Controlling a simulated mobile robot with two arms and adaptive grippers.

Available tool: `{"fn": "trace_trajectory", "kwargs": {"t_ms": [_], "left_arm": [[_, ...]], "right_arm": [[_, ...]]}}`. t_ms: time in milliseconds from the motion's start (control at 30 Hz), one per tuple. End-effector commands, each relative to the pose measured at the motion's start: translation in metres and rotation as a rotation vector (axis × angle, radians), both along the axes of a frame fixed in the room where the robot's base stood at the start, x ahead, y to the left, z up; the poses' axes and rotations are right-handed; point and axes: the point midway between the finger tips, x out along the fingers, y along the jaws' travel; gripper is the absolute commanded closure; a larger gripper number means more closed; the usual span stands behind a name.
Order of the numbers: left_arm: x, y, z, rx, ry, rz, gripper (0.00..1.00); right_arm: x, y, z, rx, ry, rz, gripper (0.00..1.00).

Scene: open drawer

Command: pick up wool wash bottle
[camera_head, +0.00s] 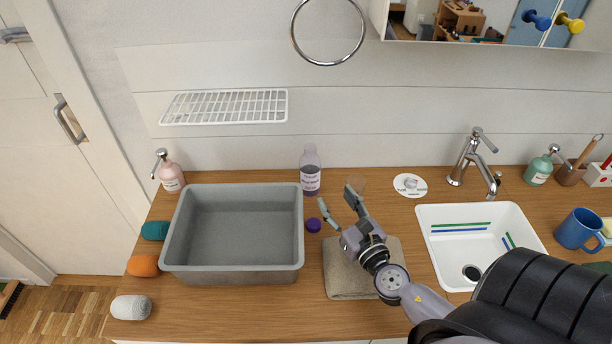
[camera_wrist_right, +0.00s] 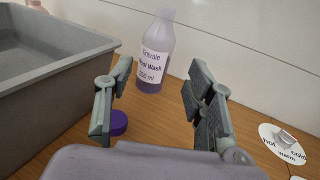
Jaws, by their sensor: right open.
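The wool wash bottle (camera_head: 310,171) stands upright and uncapped-looking on the wooden counter near the wall, right of the grey basin. It is translucent with a white label and purple liquid, and it also shows in the right wrist view (camera_wrist_right: 156,52), its label reading "Wool Wash". A purple cap (camera_head: 313,225) lies on the counter in front of it, seen too in the wrist view (camera_wrist_right: 118,122). My right gripper (camera_head: 340,199) is open and empty, in front and to the right of the bottle, its fingers pointing towards the wall. The left gripper is not in view.
The grey basin (camera_head: 233,275) stands close on the left. A folded beige towel (camera_head: 345,285) lies under my right gripper. A hot/cold disc (camera_head: 410,185), tap (camera_head: 467,160) and white sink (camera_head: 480,212) are to the right.

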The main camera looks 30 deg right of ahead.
Motion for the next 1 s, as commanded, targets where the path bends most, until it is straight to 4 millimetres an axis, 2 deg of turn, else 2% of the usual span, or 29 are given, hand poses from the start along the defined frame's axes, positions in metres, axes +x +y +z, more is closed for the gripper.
{"fn": "trace_trajectory", "kwargs": {"t_ms": [33,100,267,500,700,800,1000], "left_arm": [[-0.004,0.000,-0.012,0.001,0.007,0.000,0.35],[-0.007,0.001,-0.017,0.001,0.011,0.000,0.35],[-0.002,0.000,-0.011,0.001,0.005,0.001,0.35],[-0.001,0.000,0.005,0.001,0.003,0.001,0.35],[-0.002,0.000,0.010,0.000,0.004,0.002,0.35],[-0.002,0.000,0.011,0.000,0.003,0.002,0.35],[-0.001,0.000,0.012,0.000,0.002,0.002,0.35]], "right_arm": [[0.000,0.000,-0.012,-0.002,0.000,0.001,0.51],[0.000,0.000,-0.016,-0.003,0.000,0.001,0.51],[0.012,-0.002,-0.013,-0.003,-0.002,0.001,0.51],[0.058,-0.009,-0.011,-0.003,-0.002,-0.001,0.51],[0.095,-0.015,-0.013,-0.001,-0.002,0.000,0.51],[0.108,-0.017,-0.014,-0.001,-0.002,0.000,0.51],[0.119,-0.019,-0.014,-0.001,-0.001,0.001,0.51]]}}
